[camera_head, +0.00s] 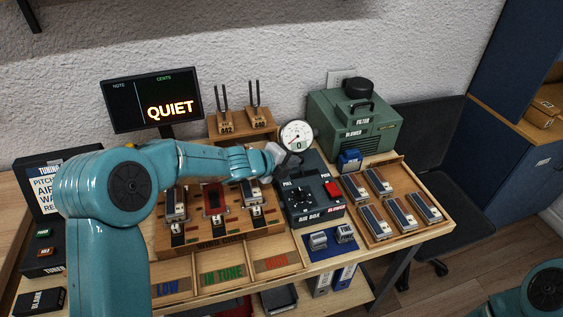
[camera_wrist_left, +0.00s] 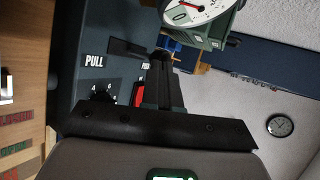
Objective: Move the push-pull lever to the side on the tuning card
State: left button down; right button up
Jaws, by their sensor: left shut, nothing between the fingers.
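The black air box (camera_head: 311,205) has a PULL label at its back left, a dial in the middle and a red switch on the right. In the left wrist view the PULL label (camera_wrist_left: 94,61) and a second, partly covered label lie beside a dark slot (camera_wrist_left: 125,48). The lever cannot be made out clearly in either view. My left gripper (camera_head: 288,160) is over the back left of the air box, shut and empty, with its fingertips (camera_wrist_left: 160,62) close to the slot; contact cannot be told. The tuning card (camera_head: 46,190) is partly hidden by my left arm. My right gripper is out of view.
A round gauge (camera_head: 297,135) stands just behind my left gripper. The green blower (camera_head: 355,122) is behind the air box. A reed tray (camera_head: 390,203) is to the right, and a wooden reed chest (camera_head: 222,240) is to the left. The monitor (camera_head: 152,101) reads QUIET.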

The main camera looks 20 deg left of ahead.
pick_arm(q)
jog(key=shift+w+d+r, duration=0.2)
jog(key=shift+d+r, duration=0.15)
jog(key=shift+d, duration=0.05)
jog(key=shift+w+d+r+p, duration=0.1)
jog(key=shift+w+d+p, duration=0.3)
jog(key=shift+w+d, duration=0.55)
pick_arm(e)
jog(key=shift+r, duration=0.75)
pick_arm(q)
jog(key=shift+s+r, duration=0.15)
jog(key=shift+s, duration=0.05)
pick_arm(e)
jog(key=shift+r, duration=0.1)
pick_arm(q)
jog(key=shift+r+p, duration=0.7)
jog(key=shift+p, duration=0.1)
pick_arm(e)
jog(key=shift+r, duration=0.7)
pick_arm(q)
jog(key=shift+d, duration=0.1)
